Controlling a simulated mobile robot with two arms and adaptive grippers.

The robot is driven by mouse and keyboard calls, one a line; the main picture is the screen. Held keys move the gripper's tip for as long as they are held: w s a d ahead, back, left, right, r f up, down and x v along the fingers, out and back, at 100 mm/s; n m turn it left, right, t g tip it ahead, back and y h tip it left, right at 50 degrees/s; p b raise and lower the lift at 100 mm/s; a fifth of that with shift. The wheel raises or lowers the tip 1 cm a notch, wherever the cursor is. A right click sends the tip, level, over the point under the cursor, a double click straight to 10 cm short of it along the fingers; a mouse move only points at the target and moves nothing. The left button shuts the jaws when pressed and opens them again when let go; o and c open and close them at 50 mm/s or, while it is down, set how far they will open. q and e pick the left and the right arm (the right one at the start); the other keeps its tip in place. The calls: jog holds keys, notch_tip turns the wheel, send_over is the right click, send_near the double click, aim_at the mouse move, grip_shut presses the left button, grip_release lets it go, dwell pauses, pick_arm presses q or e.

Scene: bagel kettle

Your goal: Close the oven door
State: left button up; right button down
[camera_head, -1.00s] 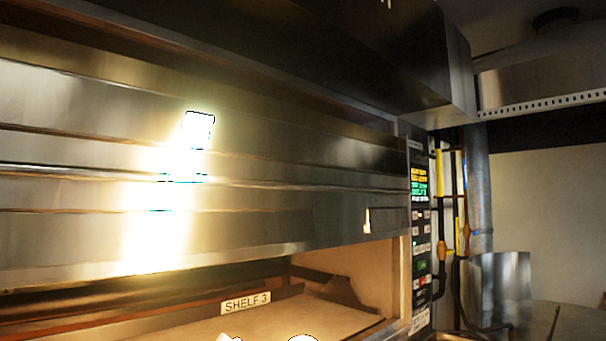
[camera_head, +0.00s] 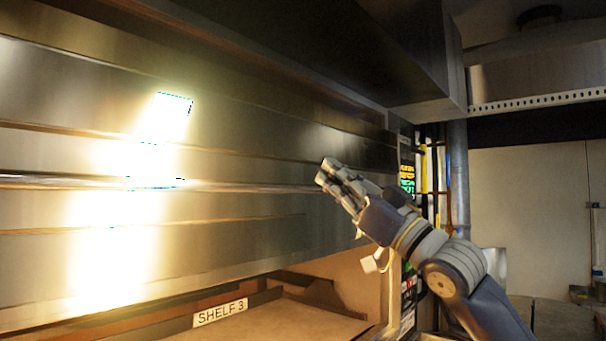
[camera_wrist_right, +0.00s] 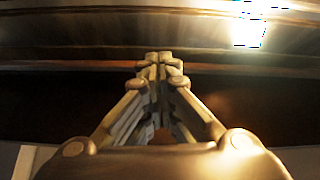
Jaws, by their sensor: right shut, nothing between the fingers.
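The steel oven front (camera_head: 240,210) fills the left and middle of the head view, with a bright glare on it. Below the steel panels is an open oven chamber (camera_head: 345,275) with a "SHELF 3" label (camera_head: 220,313) at its front. My right gripper (camera_head: 326,170) is shut and empty, raised in front of the steel panels near their right end. Whether it touches them I cannot tell. My left gripper is not in view.
A control panel (camera_head: 407,180) stands right of the oven, partly hidden by my right arm. A dark hood (camera_head: 400,60) overhangs the oven. Pipes (camera_head: 458,175) run up behind on the right. A pale wall (camera_head: 530,200) lies farther right.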

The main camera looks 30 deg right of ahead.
jog(key=w+a+r+m+p, duration=0.1)
jog(key=w+a+r+p, duration=0.2)
jog(key=w+r+p, duration=0.35)
pick_arm(q)
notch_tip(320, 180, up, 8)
jog(key=p, duration=0.1)
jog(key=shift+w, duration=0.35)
pick_arm(e)
notch_tip(320, 180, down, 6)
jog(key=w, duration=0.2)
jog(key=shift+w+g+h, duration=0.15)
jog(key=shift+g+h, duration=0.15)
jog(key=shift+g, duration=0.1)
pick_arm(q)
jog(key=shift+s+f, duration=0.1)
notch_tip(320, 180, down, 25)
jog(key=b, duration=2.4)
jog(key=shift+b, duration=0.4)
pick_arm(e)
notch_tip(320, 180, down, 38)
